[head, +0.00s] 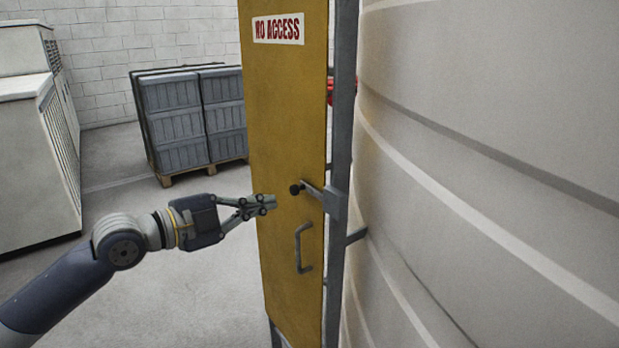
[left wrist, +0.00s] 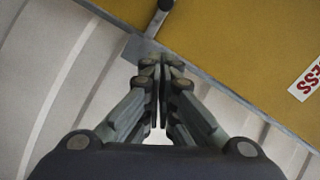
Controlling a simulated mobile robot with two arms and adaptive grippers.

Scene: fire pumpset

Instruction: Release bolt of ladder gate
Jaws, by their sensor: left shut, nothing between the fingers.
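The yellow ladder gate (head: 285,130) with a "NO ACCESS" sign (head: 278,29) stands upright against a grey post. Its bolt (head: 312,190) is a grey bar with a dark knob, at the gate's right edge at mid height. A grey pull handle (head: 303,247) sits below the bolt. My left gripper (head: 270,202) is shut and empty, left of the bolt knob, with a small gap in the picture. In the left wrist view the bolt (left wrist: 158,18) shows beyond the shut fingertips (left wrist: 160,62), against the yellow gate (left wrist: 235,45). My right gripper is not in view.
The grey post (head: 342,120) runs along the gate's right edge, close to a large pale ribbed tank (head: 490,150). Grey crates on a pallet (head: 180,120) and a white cabinet (head: 30,150) stand behind at left. The floor left of the gate is clear.

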